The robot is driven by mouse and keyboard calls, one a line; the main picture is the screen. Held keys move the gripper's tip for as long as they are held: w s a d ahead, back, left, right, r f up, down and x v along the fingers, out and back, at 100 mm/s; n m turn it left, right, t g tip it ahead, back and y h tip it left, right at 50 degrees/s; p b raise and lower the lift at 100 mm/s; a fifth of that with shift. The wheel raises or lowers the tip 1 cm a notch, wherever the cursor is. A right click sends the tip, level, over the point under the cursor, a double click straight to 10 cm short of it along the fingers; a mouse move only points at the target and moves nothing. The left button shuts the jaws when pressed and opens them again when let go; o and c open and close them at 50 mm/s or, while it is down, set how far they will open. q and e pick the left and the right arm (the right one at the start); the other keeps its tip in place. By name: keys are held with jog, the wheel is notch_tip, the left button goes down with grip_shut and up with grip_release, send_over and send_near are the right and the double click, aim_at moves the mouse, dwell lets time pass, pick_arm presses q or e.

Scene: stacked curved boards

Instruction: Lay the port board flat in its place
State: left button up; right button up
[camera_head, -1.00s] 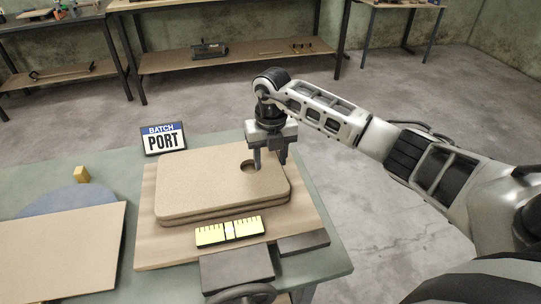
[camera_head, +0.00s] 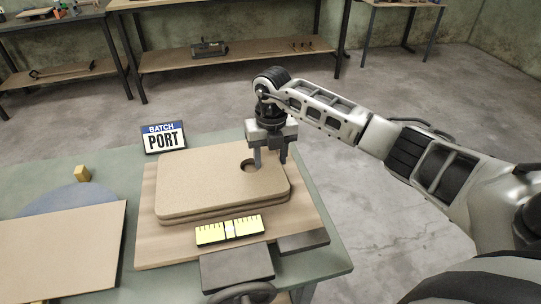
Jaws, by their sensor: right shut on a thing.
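The port board is the tan board with rounded corners and a round hole (camera_head: 210,182), on top of a stack at the middle of the table. Another similar board (camera_head: 240,213) shows as a layer under it. The top board lies about level on the stack. My right gripper (camera_head: 271,160) is over the board's right end, shut on it at the hole, with one finger at the hole and the other by the far right edge. A sign reading "BATCH PORT" (camera_head: 163,138) stands behind the stack. My left gripper is not in view.
The stack rests on a wooden base plate (camera_head: 150,250) on a green table (camera_head: 330,262). A yellow scale block (camera_head: 229,230) and dark blocks (camera_head: 237,268) sit in front.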

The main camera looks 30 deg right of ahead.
jog(key=shift+f+b, duration=0.35)
jog(key=shift+f, duration=0.2)
jog(key=o, duration=1.2)
jog(key=shift+r, duration=0.1)
jog(key=shift+r+p, duration=2.4)
jog(key=shift+r, duration=0.55)
jog(key=shift+d, duration=0.1)
